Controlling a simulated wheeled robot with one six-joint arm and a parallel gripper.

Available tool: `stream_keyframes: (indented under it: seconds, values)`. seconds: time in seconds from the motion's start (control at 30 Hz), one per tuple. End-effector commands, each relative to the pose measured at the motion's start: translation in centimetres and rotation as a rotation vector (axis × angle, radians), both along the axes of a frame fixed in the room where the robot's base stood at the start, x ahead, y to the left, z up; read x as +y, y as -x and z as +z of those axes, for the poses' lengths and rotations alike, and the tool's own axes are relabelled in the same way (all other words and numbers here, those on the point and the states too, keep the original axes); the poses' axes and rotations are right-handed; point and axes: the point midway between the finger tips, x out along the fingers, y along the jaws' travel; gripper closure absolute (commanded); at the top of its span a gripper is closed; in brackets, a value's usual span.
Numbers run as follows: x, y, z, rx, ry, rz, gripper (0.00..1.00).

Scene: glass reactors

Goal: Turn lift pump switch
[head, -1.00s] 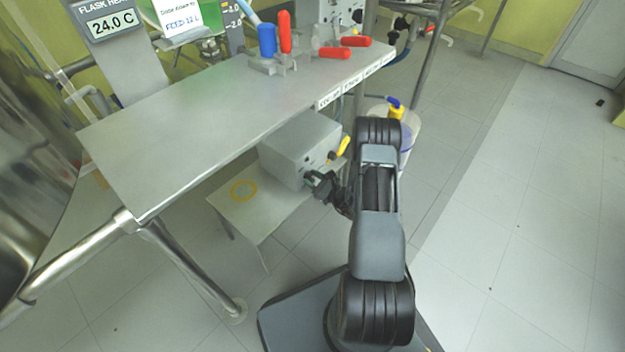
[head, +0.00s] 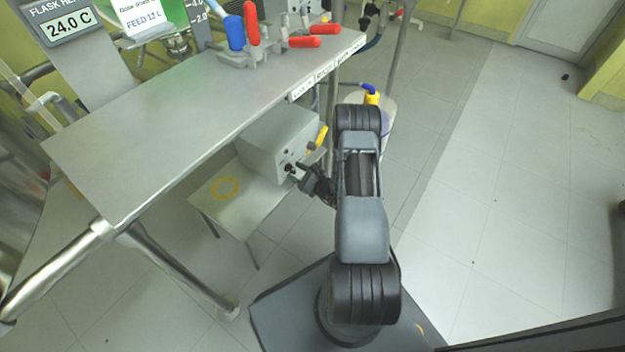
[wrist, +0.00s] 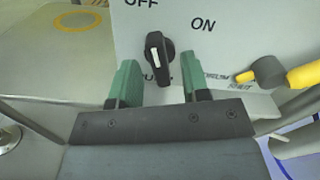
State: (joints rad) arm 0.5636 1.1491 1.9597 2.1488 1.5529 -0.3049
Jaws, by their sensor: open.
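The lift pump is a grey box (head: 277,143) on a low stand under the steel bench. Its switch, a black rotary knob with a white pointer line (wrist: 158,57), shows in the wrist view on the box's front panel, below the OFF and ON labels. The pointer is near upright, tilted slightly left toward OFF. My gripper (wrist: 158,78) is open, with its green-lined fingers on either side of the knob's lower part. I cannot tell whether they touch it. In the head view my gripper (head: 308,180) is close to the box front, partly hiding the panel.
A yellow-handled valve (wrist: 285,77) sits close to the right of my fingers. The steel bench (head: 170,110) overhangs the box. The low stand (head: 238,210) has a yellow ring (head: 225,188). Floor (head: 490,200) on the right is clear.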

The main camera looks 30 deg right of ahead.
Motion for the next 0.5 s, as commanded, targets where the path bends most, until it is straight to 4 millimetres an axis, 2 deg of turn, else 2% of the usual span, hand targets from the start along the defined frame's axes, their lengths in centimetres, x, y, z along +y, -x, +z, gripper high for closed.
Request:
stream_keyframes:
  seconds: [0.3, 0.5]
  values:
    - [-2.8, 5.9, 0.2, 0.004, -0.002, -0.007, 0.57]
    - [-4.1, 9.0, 0.2, 0.003, -0.003, -0.006, 0.57]
